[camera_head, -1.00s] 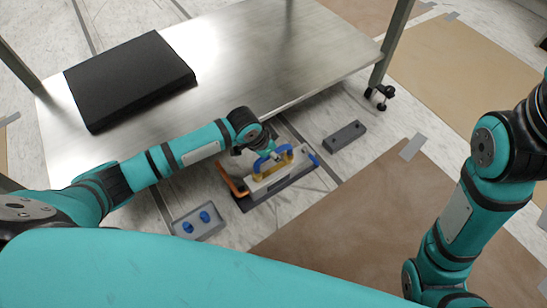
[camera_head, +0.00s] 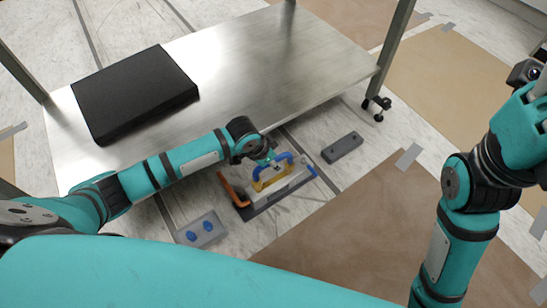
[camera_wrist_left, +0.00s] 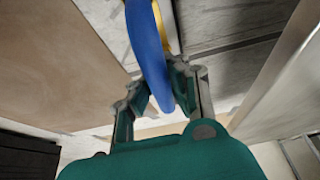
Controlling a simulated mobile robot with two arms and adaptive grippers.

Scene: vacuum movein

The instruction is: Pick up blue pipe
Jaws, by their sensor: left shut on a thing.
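The blue pipe (camera_head: 283,157) is a curved tube above a yellow piece (camera_head: 270,180) and a pale grey block (camera_head: 290,184) at the middle of the head view. My left gripper (camera_wrist_left: 158,86) is shut on the blue pipe, which runs down between its fingers in the left wrist view (camera_wrist_left: 148,42). In the head view, the left wrist covers part of the pipe, and I cannot tell whether the pipe touches the pieces below it. My right arm is at the right edge of the head view; its fingertips do not show.
An orange handle (camera_head: 230,189) stands beside the grey block. A metal table (camera_head: 270,60) with a black slab (camera_head: 135,90) stands behind.

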